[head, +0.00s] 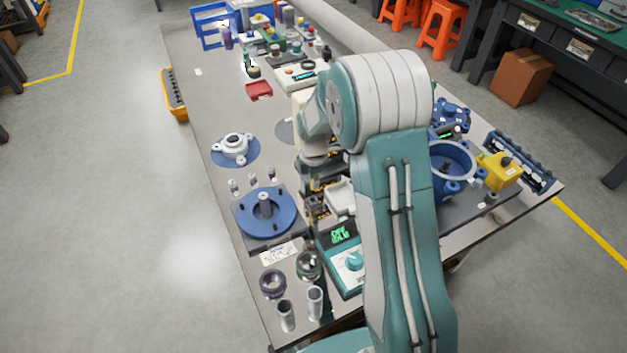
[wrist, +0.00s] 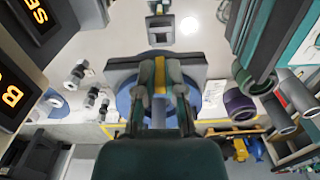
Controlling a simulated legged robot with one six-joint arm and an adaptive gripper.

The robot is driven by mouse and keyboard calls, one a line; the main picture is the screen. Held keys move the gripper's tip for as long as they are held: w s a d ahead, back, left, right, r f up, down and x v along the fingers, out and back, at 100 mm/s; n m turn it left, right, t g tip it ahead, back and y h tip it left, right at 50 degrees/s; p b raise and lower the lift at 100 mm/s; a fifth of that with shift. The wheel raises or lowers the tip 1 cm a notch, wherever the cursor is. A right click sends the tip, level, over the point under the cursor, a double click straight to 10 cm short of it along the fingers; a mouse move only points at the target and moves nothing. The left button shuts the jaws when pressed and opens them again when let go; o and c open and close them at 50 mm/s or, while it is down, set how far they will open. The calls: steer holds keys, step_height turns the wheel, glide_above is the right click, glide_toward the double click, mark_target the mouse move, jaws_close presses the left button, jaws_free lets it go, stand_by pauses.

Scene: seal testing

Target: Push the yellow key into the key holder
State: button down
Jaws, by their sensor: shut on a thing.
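In the wrist view my gripper (wrist: 160,92) is closed, with its two grey fingertips on either side of the narrow yellow key (wrist: 160,72). The key stands out past the fingertips, in front of a dark square plate with a blue round disc. I cannot tell whether the key touches anything beyond the fingers. A small grey and dark block (wrist: 160,28) sits past the plate; I cannot tell whether it is the key holder. In the head view my arm hides the gripper and key.
In the head view the blue disc fixture (head: 265,214) stands on the table's left side, with a white flanged part (head: 235,146) behind it. A teal meter (head: 346,262) and dark rings (head: 272,283) are at the front. Dark display units (wrist: 15,92) crowd the wrist view's left.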

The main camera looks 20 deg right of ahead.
steer(key=shift+f, duration=0.15)
steer(key=shift+f, duration=2)
steer(key=shift+f, duration=0.55)
steer(key=c, duration=1.2)
jaws_free()
steer(key=o, duration=0.5)
steer(key=shift+o, duration=0.2)
steer(key=shift+r, duration=2.5)
